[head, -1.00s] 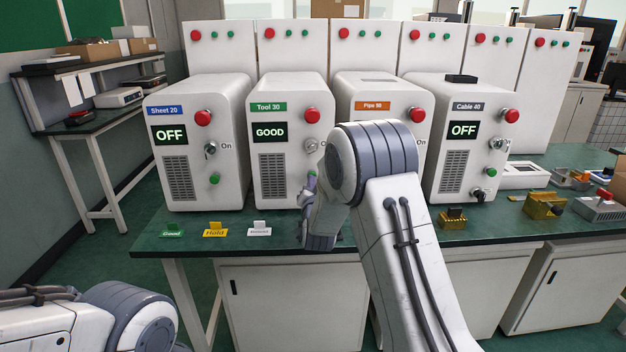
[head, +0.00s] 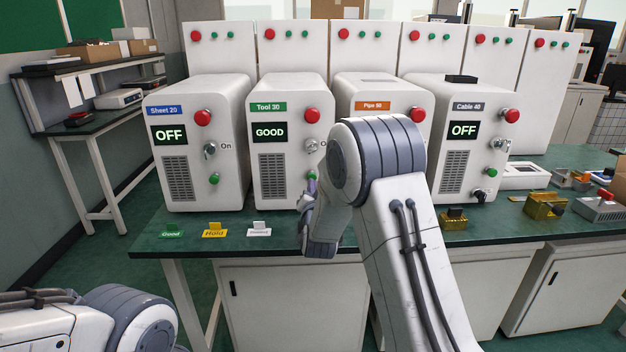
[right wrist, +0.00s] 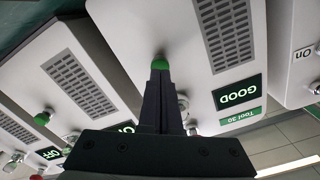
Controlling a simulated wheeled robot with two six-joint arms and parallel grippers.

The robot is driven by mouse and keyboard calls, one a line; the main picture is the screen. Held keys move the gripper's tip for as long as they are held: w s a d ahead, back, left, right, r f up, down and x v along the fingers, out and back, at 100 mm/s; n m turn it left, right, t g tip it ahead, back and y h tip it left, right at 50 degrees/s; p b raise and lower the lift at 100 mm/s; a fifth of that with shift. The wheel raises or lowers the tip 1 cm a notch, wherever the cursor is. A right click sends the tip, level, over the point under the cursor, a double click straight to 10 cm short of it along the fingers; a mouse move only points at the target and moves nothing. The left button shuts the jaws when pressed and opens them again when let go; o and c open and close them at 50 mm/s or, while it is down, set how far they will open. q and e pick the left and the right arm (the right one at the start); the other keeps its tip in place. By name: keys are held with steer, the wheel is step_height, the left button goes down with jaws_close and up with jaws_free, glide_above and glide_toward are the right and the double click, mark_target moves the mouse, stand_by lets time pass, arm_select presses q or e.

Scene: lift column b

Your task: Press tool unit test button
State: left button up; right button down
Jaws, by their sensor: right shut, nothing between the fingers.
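The Tool 30 unit (head: 263,188) is a white box with a green label, a red button (head: 312,115) and a key switch (head: 312,145). Its screen (head: 269,132) reads GOOD. Its green button (head: 311,175) is low on the front and partly hidden by my right gripper (head: 306,194). In the right wrist view the unit appears upside down, and the shut, empty fingers (right wrist: 160,67) point at the green button (right wrist: 160,58). The tips overlap its edge; I cannot tell whether they touch. My left gripper is out of view.
The Sheet 20 unit (head: 194,95) stands left, Pipe 50 (head: 360,84) and Cable 40 (head: 450,92) right. Green Good (head: 171,231), yellow Hold (head: 214,231) and white (head: 258,229) tags lie on the bench's front edge. Pipe 50 is mostly behind my arm.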

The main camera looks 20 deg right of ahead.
steer(key=b+v, duration=0.1)
steer(key=v, duration=0.4)
stand_by(0.5)
